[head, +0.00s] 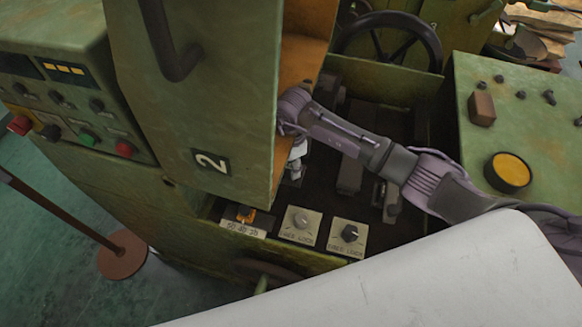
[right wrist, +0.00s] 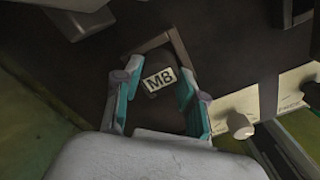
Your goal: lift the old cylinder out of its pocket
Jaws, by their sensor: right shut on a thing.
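My right gripper (right wrist: 157,88) has its two teal fingers on either side of a dark cylinder with a white "M8" label (right wrist: 160,79), and it is shut on it. A brown angular edge (right wrist: 152,43), perhaps the pocket's rim, shows just beyond the fingers. I cannot tell whether the cylinder sits in the pocket or is clear of it. In the head view my right gripper (head: 297,153) is partly hidden behind the green door marked 2, and the cylinder cannot be made out. My left gripper is not in view.
The open green door (head: 205,95) stands close left of my right gripper. Two knobs on plates, a pale one (head: 300,219) and a dark one (head: 349,233), sit on the machine's front ledge. A handwheel (head: 388,40) is behind. A green panel (head: 525,110) stands at right.

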